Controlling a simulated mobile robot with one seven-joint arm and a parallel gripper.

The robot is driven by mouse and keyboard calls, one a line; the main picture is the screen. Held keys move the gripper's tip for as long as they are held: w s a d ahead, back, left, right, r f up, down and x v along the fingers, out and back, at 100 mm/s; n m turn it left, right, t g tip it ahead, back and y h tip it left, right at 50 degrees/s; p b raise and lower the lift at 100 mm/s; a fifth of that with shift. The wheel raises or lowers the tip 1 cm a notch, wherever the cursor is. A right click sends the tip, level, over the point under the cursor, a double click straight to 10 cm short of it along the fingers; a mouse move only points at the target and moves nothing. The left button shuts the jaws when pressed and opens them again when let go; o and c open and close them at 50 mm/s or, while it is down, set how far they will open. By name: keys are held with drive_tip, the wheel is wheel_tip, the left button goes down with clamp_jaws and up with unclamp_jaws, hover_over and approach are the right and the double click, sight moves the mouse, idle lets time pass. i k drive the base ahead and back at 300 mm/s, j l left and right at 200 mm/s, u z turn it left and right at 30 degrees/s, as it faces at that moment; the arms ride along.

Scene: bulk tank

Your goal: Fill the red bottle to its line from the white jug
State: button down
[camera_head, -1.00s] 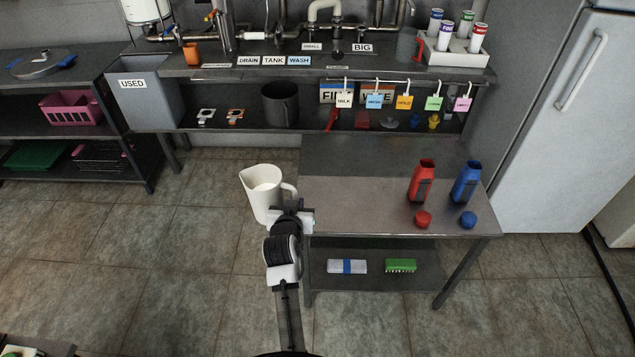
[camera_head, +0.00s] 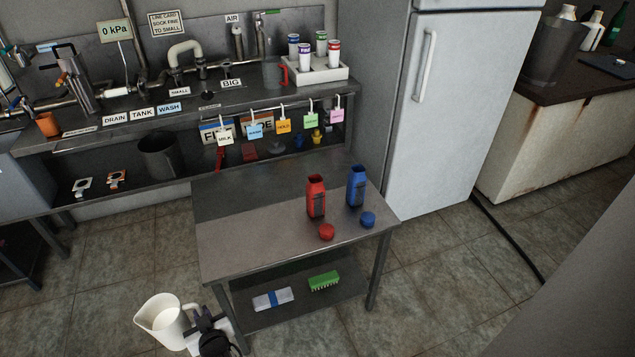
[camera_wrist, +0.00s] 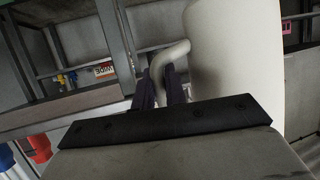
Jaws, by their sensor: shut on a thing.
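The white jug (camera_head: 165,320) is at the bottom left of the head view, upright, with pale liquid inside. My gripper (camera_head: 205,322) is shut on its handle and holds it off the table's left front corner. In the wrist view my gripper (camera_wrist: 160,85) closes on the handle, and the jug's white side (camera_wrist: 235,55) fills the upper right. The red bottle (camera_head: 316,197) stands open on the steel table (camera_head: 240,240); its red cap (camera_head: 327,232) lies in front of it. Its fill line cannot be made out.
An open blue bottle (camera_head: 356,186) stands right of the red one, with its blue cap (camera_head: 368,219) in front. The tabletop's left half is clear. A lower shelf holds a green brush (camera_head: 324,281). A fridge (camera_head: 450,110) stands behind at right.

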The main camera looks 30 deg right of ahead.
sight(315, 189)
drive_tip(key=k+l+z, duration=0.15)
drive_tip(key=z, duration=0.35)
drive_tip(key=k+l+z, duration=0.1)
drive_tip(key=l+z, duration=0.25)
drive_tip(key=z, duration=0.15)
